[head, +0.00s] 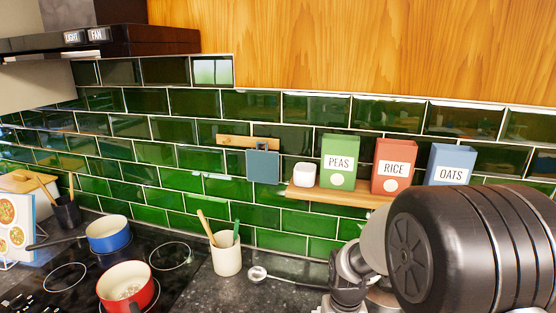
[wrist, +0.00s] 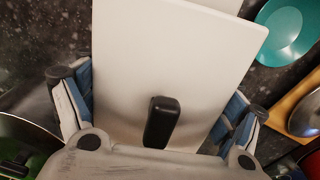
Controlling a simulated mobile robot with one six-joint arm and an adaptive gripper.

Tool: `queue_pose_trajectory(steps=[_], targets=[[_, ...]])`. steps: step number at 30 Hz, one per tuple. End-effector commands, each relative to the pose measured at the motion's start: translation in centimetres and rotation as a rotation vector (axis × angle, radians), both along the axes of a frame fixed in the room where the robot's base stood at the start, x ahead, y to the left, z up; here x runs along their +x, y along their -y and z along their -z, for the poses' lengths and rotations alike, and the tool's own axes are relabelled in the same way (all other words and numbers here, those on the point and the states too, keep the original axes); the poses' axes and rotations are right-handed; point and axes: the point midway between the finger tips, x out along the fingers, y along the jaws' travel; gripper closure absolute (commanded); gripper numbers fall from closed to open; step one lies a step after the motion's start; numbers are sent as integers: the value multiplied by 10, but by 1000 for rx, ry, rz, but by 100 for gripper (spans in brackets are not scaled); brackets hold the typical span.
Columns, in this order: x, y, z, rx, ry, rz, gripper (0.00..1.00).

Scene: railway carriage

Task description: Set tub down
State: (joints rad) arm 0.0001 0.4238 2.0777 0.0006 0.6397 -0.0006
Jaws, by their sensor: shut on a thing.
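My gripper (wrist: 162,90) shows in the wrist view, its blue-padded fingers shut on both sides of a white thing with a flat, rectangular face, which I take to be the tub (wrist: 180,45). A short black piece (wrist: 161,122) lies in front of its near part. The underside of the tub is hidden, so I cannot tell whether it touches the counter. Dark speckled countertop (wrist: 55,25) shows around it. In the head view my dark arm covers the lower right; the gripper and tub cannot be made out there.
In the wrist view a teal bowl (wrist: 287,30) is at the upper right, a wooden board (wrist: 288,105) at the right and a dark pan (wrist: 25,130) at the lower left. The head view shows a red pot (head: 127,285), a blue pot (head: 108,235) and a utensil crock (head: 227,256).

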Motion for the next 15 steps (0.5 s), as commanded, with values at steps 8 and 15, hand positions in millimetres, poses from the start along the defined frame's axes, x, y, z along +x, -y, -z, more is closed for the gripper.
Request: queue_pose_trajectory(steps=[8, 15], targets=[[-7, 26, -42, -1, 9, 82, 63], [-33, 66, -106, -2, 8, 221, 63]])
